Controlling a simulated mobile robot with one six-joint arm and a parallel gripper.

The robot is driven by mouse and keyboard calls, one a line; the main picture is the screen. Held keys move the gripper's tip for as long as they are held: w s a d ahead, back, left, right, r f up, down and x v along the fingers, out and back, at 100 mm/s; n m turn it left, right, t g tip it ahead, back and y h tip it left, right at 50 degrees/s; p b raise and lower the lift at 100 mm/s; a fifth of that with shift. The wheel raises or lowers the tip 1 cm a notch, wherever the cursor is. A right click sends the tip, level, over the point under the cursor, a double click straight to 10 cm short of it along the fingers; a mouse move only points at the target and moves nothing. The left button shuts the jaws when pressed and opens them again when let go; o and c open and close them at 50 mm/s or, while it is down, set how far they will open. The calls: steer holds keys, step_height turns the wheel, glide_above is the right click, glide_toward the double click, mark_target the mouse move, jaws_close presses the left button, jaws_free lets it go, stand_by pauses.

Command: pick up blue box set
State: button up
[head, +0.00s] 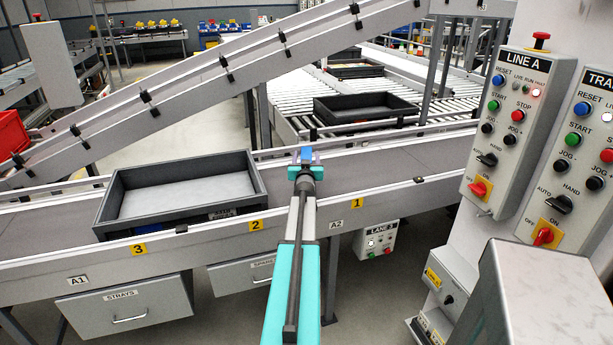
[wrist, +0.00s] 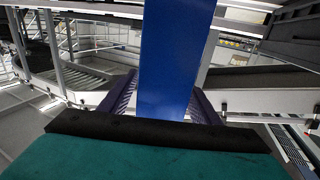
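A blue box (wrist: 175,60) fills the upper middle of the wrist view, and its top runs out of the picture. My gripper (wrist: 165,85) has a purple finger along each side of it and looks shut on it. In the head view, the gripper (head: 306,160) is small at the far end of my teal arm, over the conveyor's back rail near label 1. A small part of the blue box (head: 306,152) shows between the fingers there. The rest of the box is hidden in that view.
A dark grey tray (head: 258,180) sits on the conveyor (head: 400,160) to the left of my arm. An inclined conveyor (head: 190,90) crosses behind. Another tray (head: 366,106) lies on the rollers at the back. Control panels (head: 518,115) stand close on the right.

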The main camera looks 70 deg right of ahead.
jaws_close()
steer(key=shift+r, duration=0.1)
steer(key=shift+r+p, duration=1.65)
steer(key=shift+r, duration=3.35)
